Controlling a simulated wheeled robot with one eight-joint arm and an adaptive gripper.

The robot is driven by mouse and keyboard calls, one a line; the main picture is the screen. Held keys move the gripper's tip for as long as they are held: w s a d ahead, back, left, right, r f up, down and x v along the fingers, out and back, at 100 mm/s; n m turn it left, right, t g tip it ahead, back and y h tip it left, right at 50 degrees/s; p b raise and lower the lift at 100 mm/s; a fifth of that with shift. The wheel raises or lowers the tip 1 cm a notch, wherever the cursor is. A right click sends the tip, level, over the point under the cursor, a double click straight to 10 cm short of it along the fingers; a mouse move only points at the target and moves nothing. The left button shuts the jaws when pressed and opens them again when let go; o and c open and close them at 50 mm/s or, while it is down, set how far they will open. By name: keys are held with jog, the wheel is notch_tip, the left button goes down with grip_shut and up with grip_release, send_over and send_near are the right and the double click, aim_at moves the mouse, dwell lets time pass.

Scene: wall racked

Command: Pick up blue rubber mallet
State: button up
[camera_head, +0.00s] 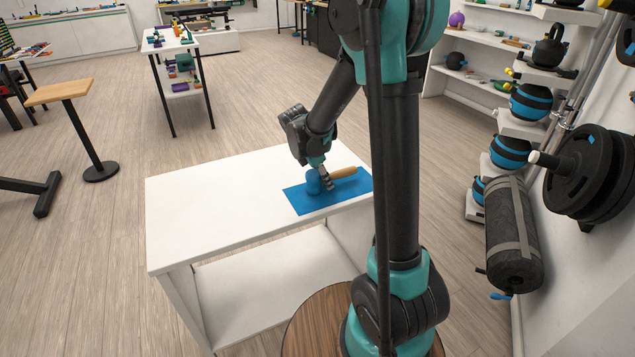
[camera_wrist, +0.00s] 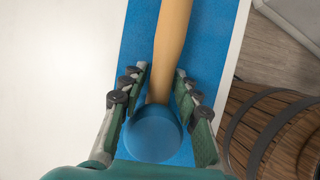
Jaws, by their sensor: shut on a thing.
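The blue rubber mallet has a round blue head (camera_head: 313,182) and a tan wooden handle (camera_head: 343,172). It is over the blue mat (camera_head: 304,202) on the white table (camera_head: 200,215); I cannot tell whether it touches the mat. In the wrist view the blue head (camera_wrist: 153,133) is near the bottom and the handle (camera_wrist: 172,40) runs up the picture. My gripper (camera_head: 326,184) is shut on the mallet, with its fingers (camera_wrist: 160,90) on either side of the handle close to the head. The gripper partly hides the mallet in the head view.
The left part of the white table is bare.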

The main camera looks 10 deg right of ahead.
grip_shut()
jog(key=shift+r, duration=0.15)
notch_tip(320, 180, up, 20)
dwell(0.4)
jog(key=shift+o, duration=1.6)
grip_release()
grip_shut()
